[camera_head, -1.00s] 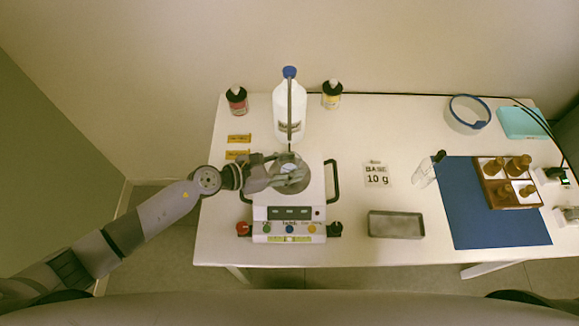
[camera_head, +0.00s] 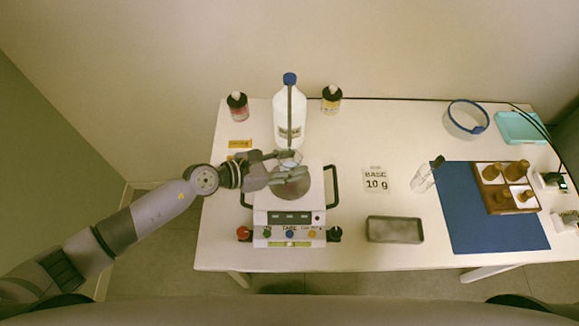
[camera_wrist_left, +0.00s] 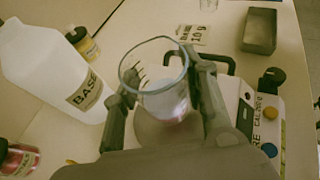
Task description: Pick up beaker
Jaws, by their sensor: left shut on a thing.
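The clear glass beaker (camera_wrist_left: 158,90) sits between the two fingers of my left gripper (camera_wrist_left: 162,88) in the left wrist view. Its round rim and dark side marks show, and a pale liquid seems to be inside. In the head view my left gripper (camera_head: 288,168) is shut on the beaker (camera_head: 287,160), above the back part of the round plate (camera_head: 292,187) of the white stirrer device (camera_head: 290,218). The fingers hide much of the glass in the head view. My right gripper is not in view.
A large white bottle with a blue cap (camera_head: 289,112) stands just behind the beaker. Small red (camera_head: 237,105) and yellow (camera_head: 331,98) labelled bottles flank it. A grey tray (camera_head: 394,229), a blue mat (camera_head: 490,225) and a bottle rack (camera_head: 506,186) lie to the right.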

